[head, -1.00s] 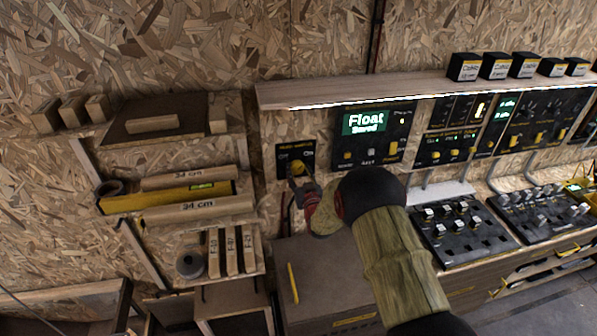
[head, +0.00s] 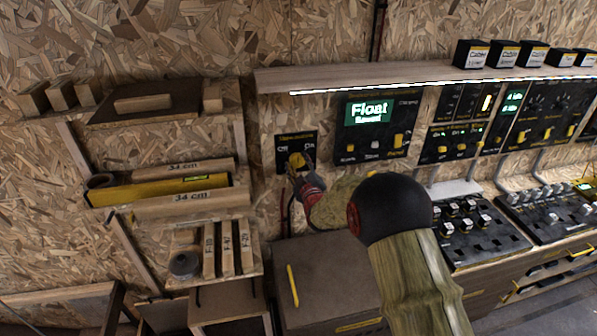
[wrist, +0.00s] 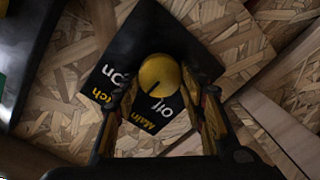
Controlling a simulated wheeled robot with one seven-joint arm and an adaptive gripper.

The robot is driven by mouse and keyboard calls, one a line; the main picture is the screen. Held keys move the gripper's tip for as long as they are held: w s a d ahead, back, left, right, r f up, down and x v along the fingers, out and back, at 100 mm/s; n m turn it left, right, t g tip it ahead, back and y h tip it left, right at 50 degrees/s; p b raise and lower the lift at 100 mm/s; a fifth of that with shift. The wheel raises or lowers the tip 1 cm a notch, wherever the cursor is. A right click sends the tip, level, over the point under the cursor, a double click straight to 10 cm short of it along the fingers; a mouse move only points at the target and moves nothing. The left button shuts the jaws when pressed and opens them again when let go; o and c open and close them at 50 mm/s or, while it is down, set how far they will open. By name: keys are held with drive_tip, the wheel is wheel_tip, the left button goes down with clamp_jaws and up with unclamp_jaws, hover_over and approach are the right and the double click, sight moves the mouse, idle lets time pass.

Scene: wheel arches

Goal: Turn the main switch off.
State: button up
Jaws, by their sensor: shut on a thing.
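The main switch is a black plate (head: 283,139) on the chipboard wall with a yellow round knob (wrist: 160,74) and the words Off and On. My gripper (head: 299,167) is at the plate in the head view and partly covers the knob. In the wrist view my gripper (wrist: 160,88) has one finger on each side of the knob and is shut on it.
A black panel with a green display (head: 367,111) reading Float is right of the switch. A shelf (head: 400,75) with small boxes runs above. Wooden racks with tubes and a yellow level (head: 160,192) stand to the left. A cabinet (head: 325,265) is below.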

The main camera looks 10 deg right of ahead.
drive_tip(key=n+b, duration=0.4)
drive_tip(key=n, duration=0.1)
drive_tip(key=shift+a+f, duration=0.1)
drive_tip(key=shift+f, duration=0.1)
drive_tip(key=shift+n+h+b, duration=0.3)
drive_tip(key=shift+n+b, duration=1.1)
drive_tip(key=shift+n, duration=0.5)
drive_tip(key=o, duration=1)
drive_tip(key=shift+o, duration=0.8)
drive_tip(key=shift+r, duration=0.1)
drive_tip(key=s, duration=1.2)
drive_tip(key=shift+r, duration=0.2)
